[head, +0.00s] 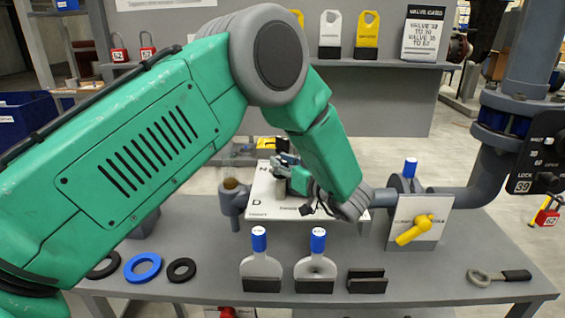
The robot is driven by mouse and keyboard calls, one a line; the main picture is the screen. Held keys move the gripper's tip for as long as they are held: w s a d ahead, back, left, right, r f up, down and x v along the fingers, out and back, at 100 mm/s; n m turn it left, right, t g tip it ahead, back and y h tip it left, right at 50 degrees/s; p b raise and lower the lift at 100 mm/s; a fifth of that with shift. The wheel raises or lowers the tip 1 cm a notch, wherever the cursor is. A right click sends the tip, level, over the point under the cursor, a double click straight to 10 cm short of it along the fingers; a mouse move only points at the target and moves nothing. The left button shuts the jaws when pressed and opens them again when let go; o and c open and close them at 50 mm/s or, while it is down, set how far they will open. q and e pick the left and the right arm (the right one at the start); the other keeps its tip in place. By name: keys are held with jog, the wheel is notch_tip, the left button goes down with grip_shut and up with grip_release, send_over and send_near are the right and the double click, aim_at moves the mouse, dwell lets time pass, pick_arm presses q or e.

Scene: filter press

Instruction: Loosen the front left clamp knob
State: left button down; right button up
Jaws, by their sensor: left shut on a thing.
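My left gripper (284,164) is at the end of the green arm, over the middle of the bench and in front of a white lettered panel (262,197). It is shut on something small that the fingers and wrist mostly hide. I cannot make out the front left clamp knob as a separate thing, nor tell whether it is what the fingers hold. A grey pipe (465,194) runs in from the right behind my wrist. An upright pipe end with a brown top (232,199) stands left of the panel. My right gripper is not in view.
Two blue-topped grey paddles (259,268) (317,267) stand at the bench (420,271) front beside an empty dark holder (367,281). A yellow valve handle (414,230) is to the right.

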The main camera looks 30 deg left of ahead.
pick_arm(q)
jog(key=shift+n+g, duration=0.4)
jog(key=shift+g, duration=0.2)
dwell(2.9)
jog(key=c, duration=1.5)
grip_release()
jog(key=v, duration=1.2)
jog(key=shift+w+d+f, duration=0.1)
jog(key=shift+f, duration=0.1)
